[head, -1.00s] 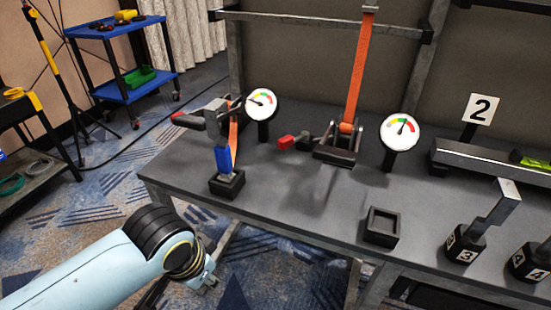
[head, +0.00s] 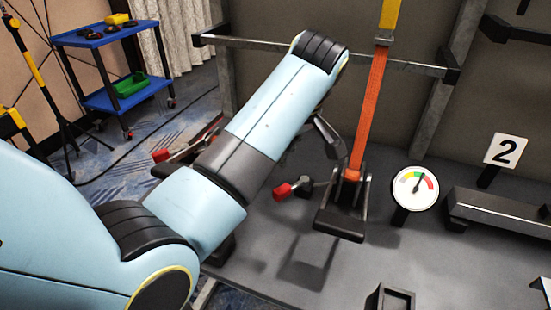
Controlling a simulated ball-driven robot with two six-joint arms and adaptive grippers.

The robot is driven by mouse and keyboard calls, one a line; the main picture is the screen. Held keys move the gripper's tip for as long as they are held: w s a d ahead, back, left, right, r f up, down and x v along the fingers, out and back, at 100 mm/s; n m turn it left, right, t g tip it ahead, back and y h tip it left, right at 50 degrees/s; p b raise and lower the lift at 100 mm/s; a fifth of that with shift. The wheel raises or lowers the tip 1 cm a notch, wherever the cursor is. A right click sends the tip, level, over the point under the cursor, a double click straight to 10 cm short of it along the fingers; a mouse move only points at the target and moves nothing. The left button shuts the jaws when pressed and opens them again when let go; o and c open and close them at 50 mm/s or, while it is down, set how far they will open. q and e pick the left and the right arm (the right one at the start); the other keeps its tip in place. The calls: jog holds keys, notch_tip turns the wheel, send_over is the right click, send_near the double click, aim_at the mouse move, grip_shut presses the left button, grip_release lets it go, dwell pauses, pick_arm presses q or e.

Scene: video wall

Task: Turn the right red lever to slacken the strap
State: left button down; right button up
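The right red lever (head: 283,190) sticks out to the left from a black ratchet (head: 340,222) on the grey bench. An orange strap (head: 367,115) runs up from this ratchet to a yellow piece at the top. My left arm reaches across the bench from the left. My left gripper (head: 328,138) hangs above and behind the red lever, left of the strap, apart from the lever. It is partly hidden by my wrist, so its opening is unclear. The left red lever (head: 162,155) shows beyond my forearm, which hides most of its stand. My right gripper is not in view.
A round gauge (head: 415,187) stands right of the ratchet, its needle near the red zone. A black square holder (head: 390,299) sits in front. A horizontal rail (head: 260,43) crosses behind.

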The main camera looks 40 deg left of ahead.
aim_at(292, 187)
pick_arm(q)
jog(key=b+x, duration=0.1)
jog(key=x, duration=0.7)
jog(key=shift+a+f, duration=0.1)
jog(key=shift+f, duration=0.2)
jog(key=shift+a+f, duration=0.1)
jog(key=shift+f, duration=0.2)
jog(key=shift+w+f, duration=0.1)
jog(key=shift+f, duration=0.05)
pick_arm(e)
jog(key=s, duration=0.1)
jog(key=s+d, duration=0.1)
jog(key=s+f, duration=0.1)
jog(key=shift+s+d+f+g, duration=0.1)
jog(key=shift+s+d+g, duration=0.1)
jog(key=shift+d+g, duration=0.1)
pick_arm(q)
jog(key=shift+a, duration=0.1)
